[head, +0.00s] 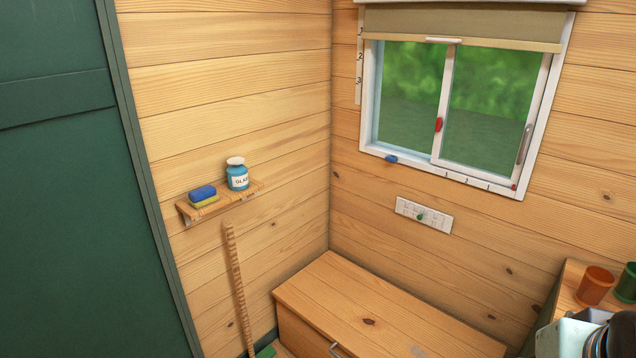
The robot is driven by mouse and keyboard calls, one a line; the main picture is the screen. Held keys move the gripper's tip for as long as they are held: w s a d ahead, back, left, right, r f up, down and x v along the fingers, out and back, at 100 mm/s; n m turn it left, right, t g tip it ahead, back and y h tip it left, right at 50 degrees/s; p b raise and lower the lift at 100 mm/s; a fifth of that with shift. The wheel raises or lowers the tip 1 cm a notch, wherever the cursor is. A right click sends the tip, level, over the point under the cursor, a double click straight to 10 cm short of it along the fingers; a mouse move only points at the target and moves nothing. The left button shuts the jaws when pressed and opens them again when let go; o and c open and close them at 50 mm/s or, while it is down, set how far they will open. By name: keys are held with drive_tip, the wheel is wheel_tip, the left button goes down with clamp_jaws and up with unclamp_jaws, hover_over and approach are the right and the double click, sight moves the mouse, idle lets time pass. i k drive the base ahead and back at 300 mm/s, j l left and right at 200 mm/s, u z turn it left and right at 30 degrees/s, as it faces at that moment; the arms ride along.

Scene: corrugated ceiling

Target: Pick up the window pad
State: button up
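A pad with a blue top and a yellow bottom (203,193) lies on the small wooden wall shelf (240,197), at its left end. It looks like the window pad. A blue jar with a pale lid (237,176) and a label stands to its right on the same shelf, a little apart. A smaller blue piece (391,158) is at the lower left of the window frame; I cannot tell what it is. My gripper does not show. Part of what looks like my arm is at the bottom right corner, far from the shelf.
A wooden chest (375,310) stands in the corner below the window (455,105). A wooden stick (238,290) leans under the shelf. A green door (65,190) fills the left. An orange cup (594,286) and a green cup (627,283) stand at right. Space before the shelf looks clear.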

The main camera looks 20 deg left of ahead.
sight(200, 197)
drive_tip(key=u, duration=1.6)
drive_tip(key=z, duration=0.9)
drive_tip(key=k+j, duration=0.15)
drive_tip(key=k, duration=0.25)
